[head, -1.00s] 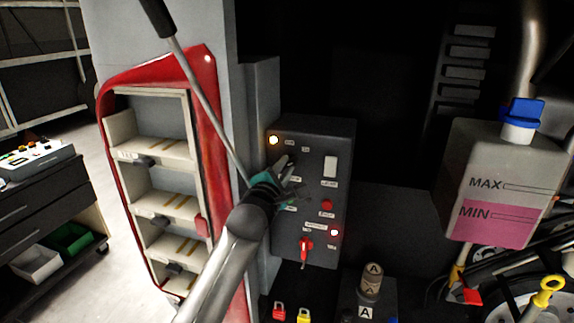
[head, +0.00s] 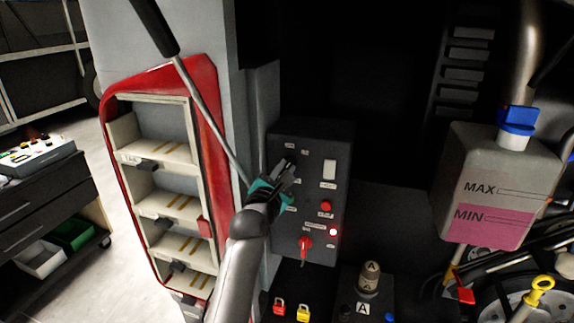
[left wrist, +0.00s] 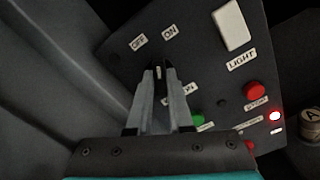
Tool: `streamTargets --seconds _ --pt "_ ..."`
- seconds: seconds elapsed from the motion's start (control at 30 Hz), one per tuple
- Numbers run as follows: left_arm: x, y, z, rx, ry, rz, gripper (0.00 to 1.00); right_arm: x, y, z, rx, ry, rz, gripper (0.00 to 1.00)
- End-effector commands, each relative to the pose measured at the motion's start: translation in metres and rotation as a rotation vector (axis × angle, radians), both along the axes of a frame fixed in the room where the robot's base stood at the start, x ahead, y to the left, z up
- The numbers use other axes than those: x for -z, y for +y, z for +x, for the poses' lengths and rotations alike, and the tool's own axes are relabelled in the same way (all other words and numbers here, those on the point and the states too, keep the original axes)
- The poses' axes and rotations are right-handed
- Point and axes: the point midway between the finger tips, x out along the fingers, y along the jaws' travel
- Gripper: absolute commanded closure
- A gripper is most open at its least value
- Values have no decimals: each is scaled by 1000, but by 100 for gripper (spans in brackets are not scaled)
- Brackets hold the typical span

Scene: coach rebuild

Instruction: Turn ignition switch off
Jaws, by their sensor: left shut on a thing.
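The dark switch panel (head: 312,230) faces me in the head view. My left gripper (head: 287,168) is at its upper left part. In the left wrist view the fingertips (left wrist: 159,70) are closed together just below the OFF label (left wrist: 138,42) and the ON label (left wrist: 170,32). They are shut on the small dark ignition switch, which the fingers mostly hide; its exact angle cannot be told. No amber lamp glows at the panel's upper left corner now.
The panel also carries a white light switch (head: 329,170), a red button (head: 326,206), a lit red lamp (head: 333,231) and a red handle (head: 305,244). A red-framed shelf (head: 214,130) stands left. A fluid tank (head: 490,190) stands right.

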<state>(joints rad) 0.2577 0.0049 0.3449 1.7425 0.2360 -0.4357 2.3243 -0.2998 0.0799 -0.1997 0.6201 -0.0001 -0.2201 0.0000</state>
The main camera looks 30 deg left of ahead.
Motion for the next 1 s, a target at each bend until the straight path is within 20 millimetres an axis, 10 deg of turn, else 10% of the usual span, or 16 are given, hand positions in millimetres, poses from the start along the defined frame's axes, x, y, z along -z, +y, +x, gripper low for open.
streamTargets --seconds 1.0 --pt "-1 -1 0 0 -120 -500 100 -36 1 0 0 0 1 50"
